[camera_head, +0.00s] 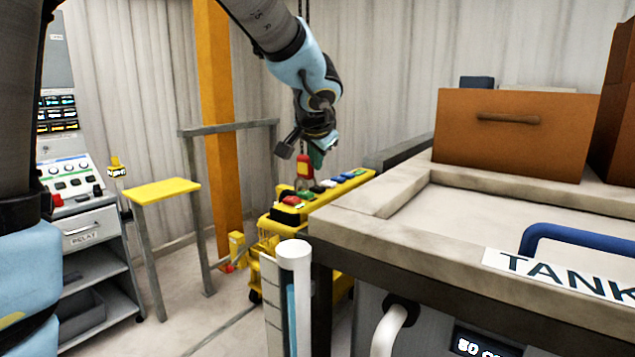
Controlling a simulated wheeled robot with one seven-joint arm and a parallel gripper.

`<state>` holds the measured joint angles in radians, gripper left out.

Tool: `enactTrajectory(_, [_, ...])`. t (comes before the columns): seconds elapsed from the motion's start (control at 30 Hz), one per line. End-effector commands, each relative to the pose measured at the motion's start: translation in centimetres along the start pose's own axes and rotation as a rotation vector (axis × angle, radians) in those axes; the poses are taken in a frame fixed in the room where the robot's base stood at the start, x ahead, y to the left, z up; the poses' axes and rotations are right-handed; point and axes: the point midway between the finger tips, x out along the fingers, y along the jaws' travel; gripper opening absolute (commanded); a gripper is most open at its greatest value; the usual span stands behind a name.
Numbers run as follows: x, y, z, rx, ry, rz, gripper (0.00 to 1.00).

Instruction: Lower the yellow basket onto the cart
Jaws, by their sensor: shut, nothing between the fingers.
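My gripper (312,152) is shut and empty. It hangs above a long yellow control box (345,187) with several coloured buttons, apart from it as far as I can tell. A red hook block (304,168) on a chain (301,9) hangs just behind or beside my gripper. Low behind the tank's corner is a yellow wheeled structure (268,277), which looks like the cart. I cannot clearly tell a yellow basket from it. The white post and the tank hide much of this area.
The large tank (395,240) fills the right, with a brown box (515,130) and blue handle (575,238). A grey frame (190,165), orange column (215,110), yellow-topped stand (165,190) and control cabinet (85,232) stand left. Some floor (200,325) is clear.

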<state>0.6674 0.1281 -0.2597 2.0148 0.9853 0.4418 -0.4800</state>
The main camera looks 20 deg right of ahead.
Motion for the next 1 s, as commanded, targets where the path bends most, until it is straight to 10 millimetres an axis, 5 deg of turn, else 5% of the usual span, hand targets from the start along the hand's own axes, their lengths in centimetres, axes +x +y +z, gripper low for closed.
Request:
enactTrajectory(0.27, [-1.9, -1.3, -1.3, 0.0, 0.0, 0.0, 0.0])
enactTrajectory(1.0, [-1.8, -1.3, -1.2, -0.001, -0.002, 0.0, 0.0])
